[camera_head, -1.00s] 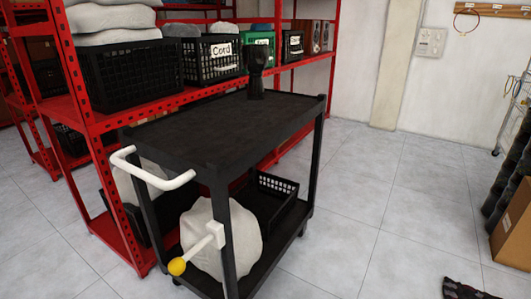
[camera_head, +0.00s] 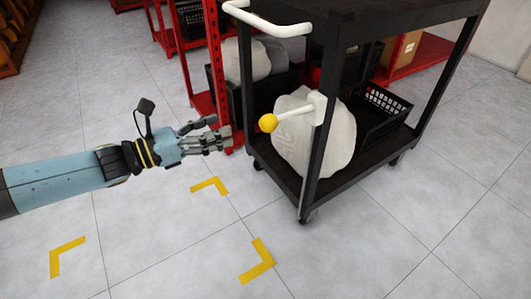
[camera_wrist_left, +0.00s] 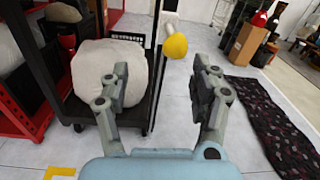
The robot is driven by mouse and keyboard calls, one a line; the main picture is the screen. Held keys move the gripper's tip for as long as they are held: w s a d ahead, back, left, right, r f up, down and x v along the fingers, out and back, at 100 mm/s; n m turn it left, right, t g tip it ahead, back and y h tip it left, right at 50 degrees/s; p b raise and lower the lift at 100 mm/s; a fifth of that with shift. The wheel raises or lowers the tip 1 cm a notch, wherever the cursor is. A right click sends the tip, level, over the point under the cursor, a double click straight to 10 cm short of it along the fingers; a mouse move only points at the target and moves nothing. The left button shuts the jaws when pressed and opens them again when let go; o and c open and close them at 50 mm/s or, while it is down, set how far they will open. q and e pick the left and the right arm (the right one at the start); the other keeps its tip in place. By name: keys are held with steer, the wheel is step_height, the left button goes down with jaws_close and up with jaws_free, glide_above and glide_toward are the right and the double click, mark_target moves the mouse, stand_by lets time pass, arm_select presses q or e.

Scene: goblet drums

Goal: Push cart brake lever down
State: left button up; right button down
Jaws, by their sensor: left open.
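The black cart (camera_head: 345,60) stands at the upper right of the head view, with a white push handle (camera_head: 265,20). The brake lever (camera_head: 292,115) is a white rod with a yellow ball knob (camera_head: 268,123), fixed to the cart's near post and sticking out to the left, its knob end slightly lower. My left gripper (camera_head: 228,141) is open and empty, left of the knob and apart from it in the picture. In the left wrist view the yellow knob (camera_wrist_left: 175,46) appears beyond and between the open fingers (camera_wrist_left: 160,85). My right gripper is not in view.
A white sack (camera_head: 318,140) and a black crate (camera_head: 380,118) sit on the cart's lower shelf. Red shelving (camera_head: 219,60) stands behind. Yellow corner marks (camera_head: 258,262) lie on the clear tiled floor. A dark patterned rug (camera_wrist_left: 275,115) lies at right in the wrist view.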

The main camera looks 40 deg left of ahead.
mark_target(268, 125)
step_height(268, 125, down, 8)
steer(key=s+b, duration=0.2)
steer(key=b, duration=0.4)
arm_select(q)
steer(key=w+d+m+h+b, duration=0.1)
steer(key=w+d+m, duration=0.1)
steer(key=w, duration=0.1)
steer(key=w+d+f+m+g+h+b, duration=0.1)
steer(key=w+d, duration=0.1)
steer(key=w+d+f+m+g+h+b, duration=0.1)
steer(key=w+d+m, duration=0.1)
steer(key=w, duration=0.1)
steer(key=shift+w+d+m, duration=0.3)
steer(key=shift+w+d+r+b, duration=0.1)
steer(key=shift+w+d+b, duration=0.2)
steer(key=shift+w+d, duration=0.15)
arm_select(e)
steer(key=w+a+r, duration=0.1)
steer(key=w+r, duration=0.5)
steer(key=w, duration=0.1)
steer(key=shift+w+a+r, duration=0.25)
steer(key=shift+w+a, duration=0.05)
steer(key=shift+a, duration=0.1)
arm_select(q)
jaws_close()
